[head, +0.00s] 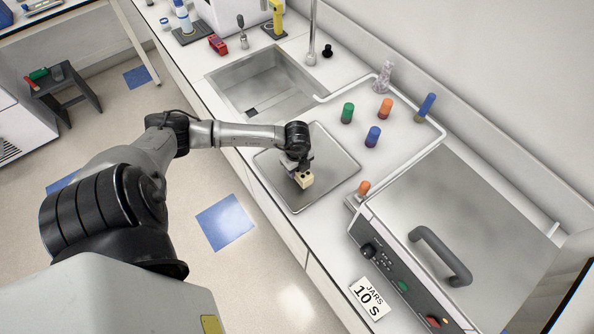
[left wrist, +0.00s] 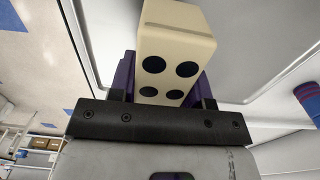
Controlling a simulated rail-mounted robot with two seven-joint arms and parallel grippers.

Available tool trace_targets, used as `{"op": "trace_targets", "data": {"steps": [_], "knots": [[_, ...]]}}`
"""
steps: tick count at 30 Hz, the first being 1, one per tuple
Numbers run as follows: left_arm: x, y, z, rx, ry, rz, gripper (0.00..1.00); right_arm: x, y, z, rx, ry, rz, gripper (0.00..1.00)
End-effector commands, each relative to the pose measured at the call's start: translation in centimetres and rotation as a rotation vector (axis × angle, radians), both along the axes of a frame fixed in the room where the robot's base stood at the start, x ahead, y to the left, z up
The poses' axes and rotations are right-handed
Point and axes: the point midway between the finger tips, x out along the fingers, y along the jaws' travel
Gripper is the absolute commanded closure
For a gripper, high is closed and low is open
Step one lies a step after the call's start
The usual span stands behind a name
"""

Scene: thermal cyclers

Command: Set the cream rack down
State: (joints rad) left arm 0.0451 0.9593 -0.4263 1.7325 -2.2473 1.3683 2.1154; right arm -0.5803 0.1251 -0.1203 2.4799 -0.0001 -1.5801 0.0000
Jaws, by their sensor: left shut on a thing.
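The cream rack (head: 305,180) is a small block with dark round holes, over the metal tray (head: 331,186) on the counter. My left gripper (head: 299,170) is shut on it, coming down from the upper left. In the left wrist view the cream rack (left wrist: 176,55) shows several dark holes and sits between the fingers of the gripper (left wrist: 165,85). I cannot tell whether the rack touches the tray. My right gripper is not in view.
A sink (head: 265,85) lies behind the tray. Several capped jars, one green (head: 347,113) and one blue (head: 373,136), stand right of it. Bare tray surrounds the rack.

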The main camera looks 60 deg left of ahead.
Motion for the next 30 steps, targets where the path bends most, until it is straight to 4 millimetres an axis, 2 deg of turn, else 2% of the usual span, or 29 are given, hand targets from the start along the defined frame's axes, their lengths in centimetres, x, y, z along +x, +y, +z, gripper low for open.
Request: {"op": "trace_targets", "data": {"steps": [6, 20, 21, 28, 30], "knots": [[0.0, 0.0, -2.4, 0.0, 0.001, 0.001, 0.84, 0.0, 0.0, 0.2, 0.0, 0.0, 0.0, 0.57], [0.0, 0.0, -3.1, 0.001, 0.0, -0.001, 0.84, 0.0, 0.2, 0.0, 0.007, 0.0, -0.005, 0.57], [0.0, 0.0, -3.0, 0.001, 0.0, -0.001, 0.54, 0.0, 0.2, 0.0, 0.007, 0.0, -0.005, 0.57], [0.0, 0.0, -3.0, 0.001, 0.0, -0.001, 0.32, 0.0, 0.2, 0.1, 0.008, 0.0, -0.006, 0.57], [0.0, 0.0, -3.0, 0.001, 0.0, -0.001, 0.3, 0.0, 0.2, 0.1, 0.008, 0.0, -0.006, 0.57]]}}
